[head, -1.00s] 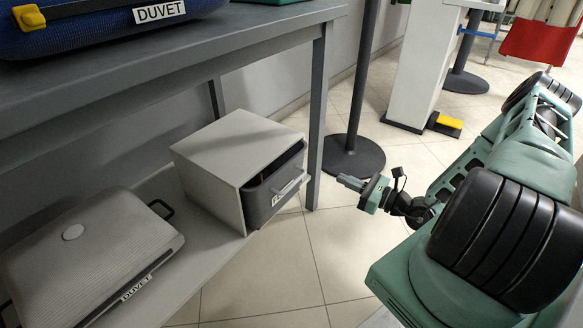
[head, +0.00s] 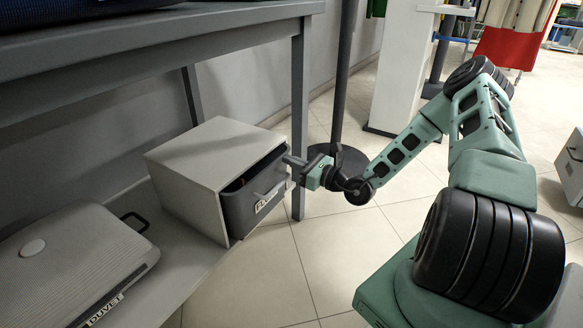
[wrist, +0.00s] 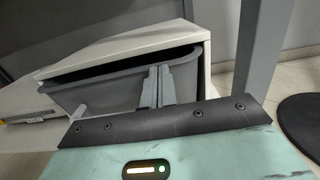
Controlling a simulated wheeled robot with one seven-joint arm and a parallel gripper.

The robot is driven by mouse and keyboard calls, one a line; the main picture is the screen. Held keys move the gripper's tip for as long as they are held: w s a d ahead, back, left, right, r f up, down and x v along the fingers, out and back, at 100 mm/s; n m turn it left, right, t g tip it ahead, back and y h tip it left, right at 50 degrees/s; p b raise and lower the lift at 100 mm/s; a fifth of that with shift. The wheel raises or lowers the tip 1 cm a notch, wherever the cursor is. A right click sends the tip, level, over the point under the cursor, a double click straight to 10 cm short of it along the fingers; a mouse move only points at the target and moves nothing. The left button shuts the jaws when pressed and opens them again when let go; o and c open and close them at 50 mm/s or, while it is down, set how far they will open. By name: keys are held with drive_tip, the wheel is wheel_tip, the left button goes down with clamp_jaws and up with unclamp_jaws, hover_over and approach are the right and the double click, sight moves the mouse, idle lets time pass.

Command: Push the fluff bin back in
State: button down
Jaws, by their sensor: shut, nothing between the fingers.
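The fluff bin (head: 252,203) is a dark grey drawer with a white label, partly covered at its edge. It sticks out a little from its pale box-shaped housing (head: 183,190) on the lower shelf. My gripper (head: 290,160) is shut and empty, with its tips at the right part of the bin's front near the top edge. In the wrist view my gripper (wrist: 158,80) lies against or just before the front of the fluff bin (wrist: 110,90); I cannot tell if it touches. A dark gap shows above the bin's rim, under the housing top (wrist: 130,47).
A grey table leg (head: 299,120) stands just behind my gripper. A pale case labelled DUVET (head: 75,255) lies on the shelf to the left. A dark post (head: 342,75) with a round base stands beyond. The tiled floor in front is clear.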

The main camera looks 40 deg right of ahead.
sight(282, 155)
drive_tip(key=shift+w+r, duration=0.1)
drive_tip(key=shift+w, duration=0.1)
drive_tip(key=p+x, duration=0.3)
drive_tip(key=p, duration=0.1)
drive_tip(key=shift+w+a+r, duration=0.1)
drive_tip(key=shift+r, duration=0.1)
drive_tip(key=shift+w+a+f+p, duration=0.1)
drive_tip(key=shift+w+f+p, duration=0.05)
drive_tip(key=shift+w+p, duration=0.3)
drive_tip(key=shift+w+a+f+p, duration=0.15)
drive_tip(key=shift+w+p, duration=0.15)
drive_tip(key=shift+p, duration=0.2)
